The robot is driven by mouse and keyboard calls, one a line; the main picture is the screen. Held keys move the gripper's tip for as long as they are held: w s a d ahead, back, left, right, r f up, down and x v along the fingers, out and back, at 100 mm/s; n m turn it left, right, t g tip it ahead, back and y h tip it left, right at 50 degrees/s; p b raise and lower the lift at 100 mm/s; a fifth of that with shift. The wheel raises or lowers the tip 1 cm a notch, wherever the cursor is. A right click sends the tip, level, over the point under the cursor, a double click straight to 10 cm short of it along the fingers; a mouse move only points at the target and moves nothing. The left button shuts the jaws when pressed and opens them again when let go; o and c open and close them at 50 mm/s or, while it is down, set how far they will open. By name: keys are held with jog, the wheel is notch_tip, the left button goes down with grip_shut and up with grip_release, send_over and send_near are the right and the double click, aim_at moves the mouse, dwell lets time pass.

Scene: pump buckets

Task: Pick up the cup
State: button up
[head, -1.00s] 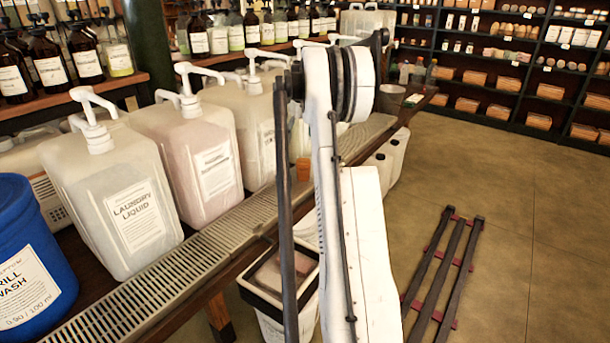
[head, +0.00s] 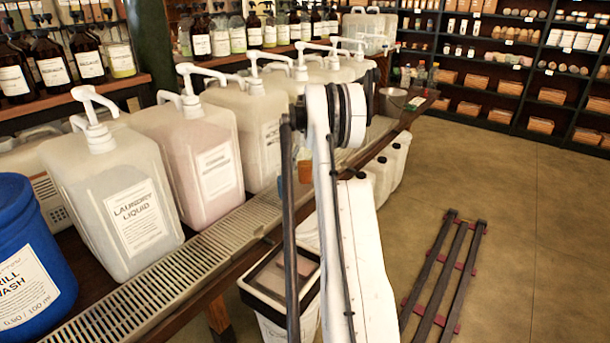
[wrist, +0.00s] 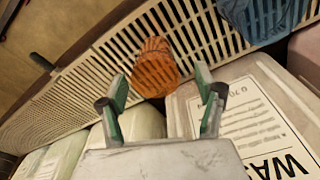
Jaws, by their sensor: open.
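An orange, ribbed, translucent cup (wrist: 155,70) sits on the slatted drain grate in the wrist view, beside the jugs. My gripper (wrist: 161,86) is open, with green-padded fingers apart on either side of the cup's near end. The cup lies just beyond and between the fingertips; I cannot tell whether they touch it. In the head view my arm hides the gripper. A small orange patch (head: 305,172) shows beside my arm there and may be the cup.
The drain grate (head: 155,306) runs along the bench front. White pump jugs (head: 120,205) stand behind it, with a blue tub (head: 30,250) at the left. A bin (head: 280,285) stands below the bench.

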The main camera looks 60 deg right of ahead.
aim_at(305, 172)
jog(key=f, duration=0.5)
jog(key=shift+w+d, duration=0.15)
jog(key=shift+d, duration=0.2)
jog(key=c, duration=1.2)
